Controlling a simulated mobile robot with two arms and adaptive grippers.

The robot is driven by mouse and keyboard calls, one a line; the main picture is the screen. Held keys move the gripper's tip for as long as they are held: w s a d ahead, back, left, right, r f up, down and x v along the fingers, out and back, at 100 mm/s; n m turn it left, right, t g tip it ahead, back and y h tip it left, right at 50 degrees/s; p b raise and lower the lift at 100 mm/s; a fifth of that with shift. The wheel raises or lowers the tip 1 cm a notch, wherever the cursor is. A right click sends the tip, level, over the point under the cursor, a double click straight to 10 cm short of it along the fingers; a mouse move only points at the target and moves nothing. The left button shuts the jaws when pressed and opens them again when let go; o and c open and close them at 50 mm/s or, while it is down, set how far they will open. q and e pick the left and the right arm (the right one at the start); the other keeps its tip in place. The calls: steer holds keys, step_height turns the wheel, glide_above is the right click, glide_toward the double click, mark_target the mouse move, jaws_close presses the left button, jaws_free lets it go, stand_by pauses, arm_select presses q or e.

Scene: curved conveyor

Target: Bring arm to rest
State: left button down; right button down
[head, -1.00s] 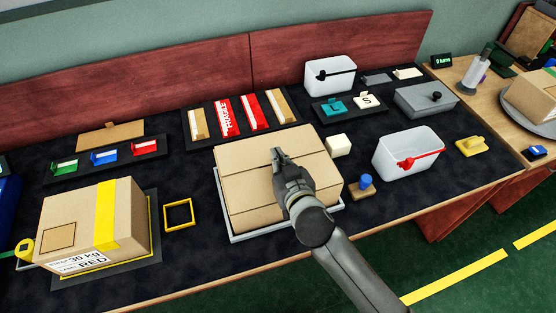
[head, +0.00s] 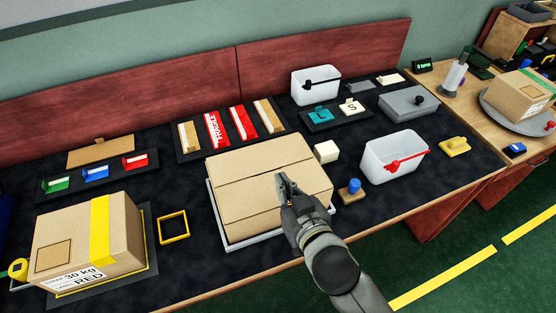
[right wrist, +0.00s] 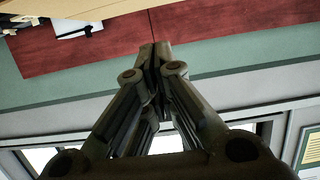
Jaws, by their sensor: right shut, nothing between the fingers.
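My right gripper (head: 284,180) is shut and empty. In the head view it shows in front of the large cardboard box (head: 250,170) in the middle of the table. I cannot tell how high it is above the box. In the right wrist view the gripper (right wrist: 153,55) has its fingers pressed together, pointing at the red back panel and the green wall. My left gripper and arm are not in view.
The cardboard box lies on a grey tray (head: 226,240). A taped box (head: 75,240) stands at the left, a white bin (head: 378,165) with a red handle at the right. A blue-topped stamp (head: 352,187) is close to my right arm. The green floor at the lower right is clear.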

steer(key=s+d+f+m+g+h, duration=0.1)
steer(key=s+d+f+g+h, duration=0.1)
steer(key=s+d+f+g, duration=0.5)
steer(key=s+d+f+m+g+h, duration=0.1)
steer(key=s+d+f+g+h, duration=0.15)
steer(key=s+d+f, duration=0.55)
steer(key=s+d+f+g, duration=0.1)
steer(key=s+f, duration=0.2)
steer(key=f, duration=0.9)
steer(key=s+d+f+g, duration=0.1)
steer(key=s+f, duration=0.2)
steer(key=f, duration=0.9)
steer(key=s+d+f+g, duration=0.1)
steer(key=s+d+f, duration=0.1)
steer(key=s+f, duration=1.4)
steer(key=shift+s+d+n, duration=0.2)
steer(key=shift+d+n, duration=0.15)
steer(key=shift+n, duration=0.05)
